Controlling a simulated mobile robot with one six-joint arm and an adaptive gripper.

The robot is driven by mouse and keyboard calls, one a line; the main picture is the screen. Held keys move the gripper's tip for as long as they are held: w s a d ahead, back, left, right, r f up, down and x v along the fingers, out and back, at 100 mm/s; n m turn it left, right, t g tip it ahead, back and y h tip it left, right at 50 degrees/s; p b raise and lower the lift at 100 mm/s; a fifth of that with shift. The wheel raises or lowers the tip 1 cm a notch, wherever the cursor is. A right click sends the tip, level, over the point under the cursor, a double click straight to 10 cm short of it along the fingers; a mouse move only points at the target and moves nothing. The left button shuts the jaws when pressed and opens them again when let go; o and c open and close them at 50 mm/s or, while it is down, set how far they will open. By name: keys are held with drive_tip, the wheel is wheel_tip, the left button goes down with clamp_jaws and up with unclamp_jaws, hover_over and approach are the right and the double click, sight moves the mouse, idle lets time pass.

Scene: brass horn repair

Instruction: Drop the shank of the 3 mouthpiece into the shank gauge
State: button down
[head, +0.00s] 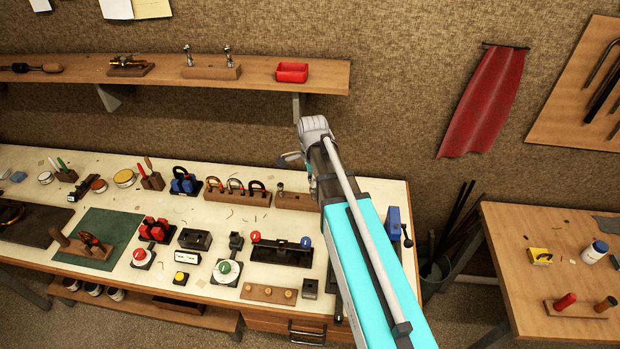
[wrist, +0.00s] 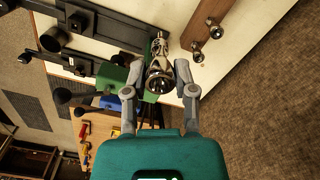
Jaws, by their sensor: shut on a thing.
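My gripper (wrist: 160,91) is shut on a silvery mouthpiece (wrist: 159,76), one finger on each side of it. In the wrist view the cup end is nearer the camera and the narrow shank points away. I cannot read a number on it. In the head view my gripper (head: 291,158) is raised above the back right of the bench, mostly hidden by my arm, and the held mouthpiece cannot be made out. Other mouthpieces (wrist: 215,29) stand in a wooden rack (wrist: 238,28) beside it. I cannot tell for certain which fixture is the shank gauge; a small dark block (head: 310,288) stands near the front edge.
The pale workbench (head: 120,208) is crowded with tools and fixtures. A dark stand with red and blue knobs (head: 282,250) and a wooden strip with brass pieces (head: 268,293) stand in front. A blue tool (head: 393,224) is at the right edge. A wall shelf (head: 110,75) hangs behind.

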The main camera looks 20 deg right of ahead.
drive_tip(key=shift+s+f+b, duration=0.1)
drive_tip(key=shift+f+b, duration=0.75)
wheel_tip(320, 180, down, 12)
drive_tip(key=b, duration=1.1)
drive_tip(key=shift+r, duration=0.25)
drive_tip(key=shift+s, duration=0.2)
